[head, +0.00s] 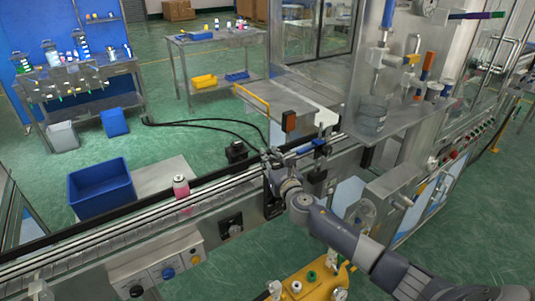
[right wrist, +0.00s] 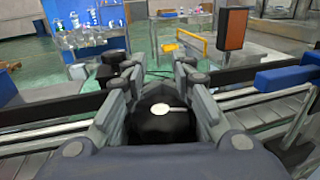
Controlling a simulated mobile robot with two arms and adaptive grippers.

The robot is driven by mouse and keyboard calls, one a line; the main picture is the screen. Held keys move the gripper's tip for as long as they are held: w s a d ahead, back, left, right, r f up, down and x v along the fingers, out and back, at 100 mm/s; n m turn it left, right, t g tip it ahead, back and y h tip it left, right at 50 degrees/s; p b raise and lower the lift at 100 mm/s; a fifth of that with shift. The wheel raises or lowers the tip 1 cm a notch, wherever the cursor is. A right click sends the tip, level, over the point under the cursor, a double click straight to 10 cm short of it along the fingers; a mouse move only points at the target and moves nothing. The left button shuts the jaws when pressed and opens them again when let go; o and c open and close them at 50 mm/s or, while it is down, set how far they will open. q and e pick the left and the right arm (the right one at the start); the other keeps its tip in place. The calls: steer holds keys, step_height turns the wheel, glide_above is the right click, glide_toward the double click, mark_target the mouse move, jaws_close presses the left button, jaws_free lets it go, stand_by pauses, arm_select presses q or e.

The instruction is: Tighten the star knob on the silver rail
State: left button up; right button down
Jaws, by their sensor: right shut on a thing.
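The silver rail (head: 120,222) runs along the conveyor from lower left to the machine at the right. My right gripper (head: 272,164) is at the rail's near side, close to the machine, and covers most of what it holds in the head view. In the right wrist view, its two fingers (right wrist: 157,85) stand on either side of a black knob (right wrist: 160,126) with a pale round spot and stripe on top. The gripper is shut on this knob. The knob's star outline is mostly hidden by the fingers. My left gripper is in neither view.
A pink can with a white top (head: 181,186) stands on the conveyor left of my gripper. A blue clamp (head: 305,148) and an orange sensor block (head: 289,121) are just beyond it. A blue bin (head: 100,187) sits behind the conveyor. A yellow fixture (head: 313,281) is in front.

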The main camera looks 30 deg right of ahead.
mark_target(277, 162)
steer(key=m+g+h, duration=0.1)
steer(key=h, duration=0.1)
steer(key=m+h, duration=0.2)
steer(key=d+m+g+h, duration=0.1)
steer(key=h, duration=0.1)
steer(key=shift+s+d+f+m+g+h+p, duration=0.1)
steer(key=shift+s+f+m+g+h+p, duration=0.1)
steer(key=shift+s+m+g+h+p, duration=0.15)
steer(key=shift+s+d+m+g+h, duration=0.1)
steer(key=shift+d+m+g+h, duration=0.15)
steer(key=shift+m+g+h, duration=0.75)
steer(key=m+g+h+b, duration=0.3)
steer(key=shift+s+d+f+g+h, duration=0.15)
steer(key=shift+s+d+g+h, duration=0.1)
steer(key=shift+s+d+h, duration=0.15)
steer(key=shift+s+d+r+m+g+h+b, duration=0.1)
steer(key=shift+s+m+g+h+b, duration=0.2)
steer(key=shift+m+g+b, duration=0.35)
steer(key=shift+s+d+r+m+g+h+b, duration=0.1)
steer(key=shift+m+g+h+b, duration=0.3)
steer(key=shift+g, duration=0.5)
steer(key=shift+s+d+m+g+h+b, duration=0.15)
steer(key=shift+m+g+h+b, duration=0.25)
steer(key=shift+m+g, duration=0.3)
steer(key=shift+a+g, duration=0.1)
steer(key=shift+g, duration=0.15)
steer(key=c, duration=1.4)
jaws_free()
steer(key=shift+r, duration=0.1)
